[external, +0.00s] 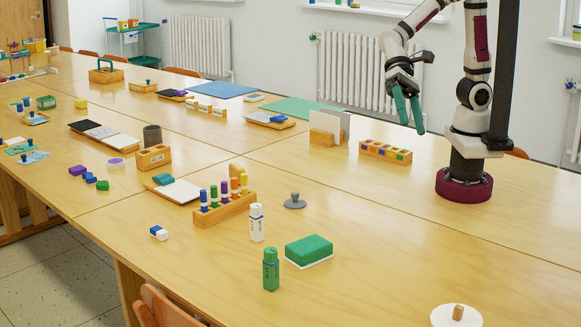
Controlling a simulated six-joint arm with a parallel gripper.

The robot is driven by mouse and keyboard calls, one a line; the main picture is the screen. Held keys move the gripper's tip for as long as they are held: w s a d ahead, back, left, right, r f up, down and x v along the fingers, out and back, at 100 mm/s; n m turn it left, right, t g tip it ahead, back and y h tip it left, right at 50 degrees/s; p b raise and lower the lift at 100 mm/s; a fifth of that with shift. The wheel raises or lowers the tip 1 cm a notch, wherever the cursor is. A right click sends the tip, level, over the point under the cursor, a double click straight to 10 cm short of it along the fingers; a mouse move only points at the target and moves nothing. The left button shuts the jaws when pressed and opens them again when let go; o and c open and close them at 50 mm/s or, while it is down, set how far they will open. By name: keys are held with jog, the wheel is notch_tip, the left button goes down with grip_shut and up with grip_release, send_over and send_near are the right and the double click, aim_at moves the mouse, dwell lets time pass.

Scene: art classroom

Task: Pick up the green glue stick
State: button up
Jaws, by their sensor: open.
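The green glue stick (271,270) stands upright near the front edge of the table in the external view, with a green cap and nothing on top of it. My gripper (411,118) hangs high above the far right of the table, its two teal fingers pointing down. It is open and empty, well behind and to the right of the glue stick.
A white glue stick (257,222) stands behind the green one. A green-topped eraser (309,250) lies to its right. A wooden rack (225,209) of colored markers and a grey-knobbed disc (295,201) are farther back. Bare table (400,235) lies to the right.

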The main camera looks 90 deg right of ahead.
aim_at(271, 265)
jog(key=w+a+f+m+t+y, duration=0.2)
jog(key=w+a+m, duration=0.25)
jog(key=w, duration=0.25)
jog(key=w+a+f+m+t+y, duration=0.2)
jog(key=w+a+m, duration=0.1)
jog(key=w+a, duration=0.3)
jog(key=w+f+m+t+h, duration=0.1)
jog(key=w+f+m, duration=0.2)
jog(key=f, duration=0.1)
jog(key=w+f+m+t+h, duration=0.1)
jog(key=w+f+m+t, duration=0.1)
jog(key=w+f+m, duration=0.1)
jog(key=w+f+m+t+h, duration=0.1)
jog(key=w+f+m+t, duration=0.1)
jog(key=w+f+m, duration=0.1)
jog(key=shift+w+a+f+h, duration=0.15)
jog(key=shift+w+f, duration=0.15)
jog(key=shift+f, duration=0.4)
jog(key=shift+w+a+f+h, duration=0.15)
jog(key=shift+w+f, duration=0.15)
jog(key=shift+f, duration=0.4)
jog(key=x, duration=1.5)
jog(key=shift+f, duration=0.15)
grip_shut()
